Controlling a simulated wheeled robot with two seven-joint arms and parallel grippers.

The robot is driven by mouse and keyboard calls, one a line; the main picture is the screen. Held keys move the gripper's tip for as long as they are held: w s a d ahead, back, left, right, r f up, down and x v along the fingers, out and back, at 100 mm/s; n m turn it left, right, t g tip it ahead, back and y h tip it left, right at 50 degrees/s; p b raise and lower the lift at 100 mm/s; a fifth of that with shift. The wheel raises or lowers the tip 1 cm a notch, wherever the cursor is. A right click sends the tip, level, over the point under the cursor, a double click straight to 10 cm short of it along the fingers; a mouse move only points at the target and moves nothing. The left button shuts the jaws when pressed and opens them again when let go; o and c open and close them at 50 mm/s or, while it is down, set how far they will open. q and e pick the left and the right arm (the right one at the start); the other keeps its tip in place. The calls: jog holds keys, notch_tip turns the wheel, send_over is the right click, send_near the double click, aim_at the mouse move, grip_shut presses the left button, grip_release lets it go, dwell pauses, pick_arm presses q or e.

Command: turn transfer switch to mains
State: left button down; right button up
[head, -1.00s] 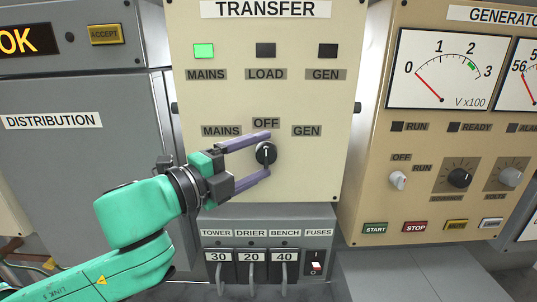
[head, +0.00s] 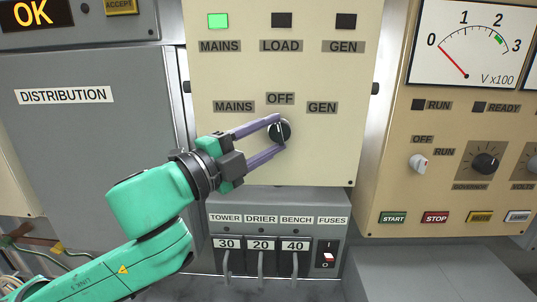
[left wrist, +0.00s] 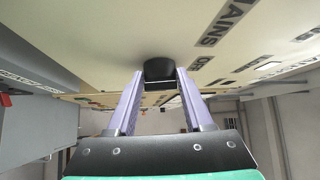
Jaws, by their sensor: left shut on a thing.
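The transfer switch (head: 284,131) is a round black knob with a white pointer line on the cream TRANSFER panel (head: 320,165). Its labels are MAINS on the left, OFF above and GEN on the right. The pointer line stands near upright, close to OFF. My left gripper (head: 279,137) is shut on the knob, one purple finger above it and one below. In the left wrist view the dark knob (left wrist: 159,70) sits between the two fingertips. The MAINS lamp (head: 218,20) is lit green; the LOAD lamp (head: 286,19) and GEN lamp (head: 346,20) are dark. My right gripper is not in view.
The grey DISTRIBUTION cabinet (head: 80,140) is on the left. Below the panel is a fuse box (head: 340,235) with several levers. The generator panel (head: 400,190) with meters, knobs and buttons stands on the right, angled forward.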

pick_arm(q)
jog(key=n+t+b, duration=0.2)
jog(key=n+b, duration=0.1)
jog(key=b, duration=0.1)
jog(key=f+n+t+b, duration=0.1)
jog(key=n+t+b, duration=0.1)
jog(key=b, duration=0.3)
jog(key=n+t+b, duration=0.2)
jog(key=n+b, duration=0.2)
jog(key=shift+d+f+t+y, duration=0.25)
jog(key=shift+d+t+y, duration=0.05)
jog(key=shift+t, duration=0.1)
jog(key=shift+r+n+t+y+b, duration=0.1)
jog(key=shift+n+t+y+b, duration=0.55)
jog(key=shift+n+b, duration=0.5)
jog(key=shift+d+r+n+t+y, duration=0.15)
jog(key=shift+n+t+y, duration=0.2)
jog(key=shift+n, duration=0.2)
jog(key=shift+r, duration=0.1)
jog(key=c, duration=0.6)
grip_release()
jog(key=shift+o, duration=1.4)
jog(key=shift+w, duration=0.1)
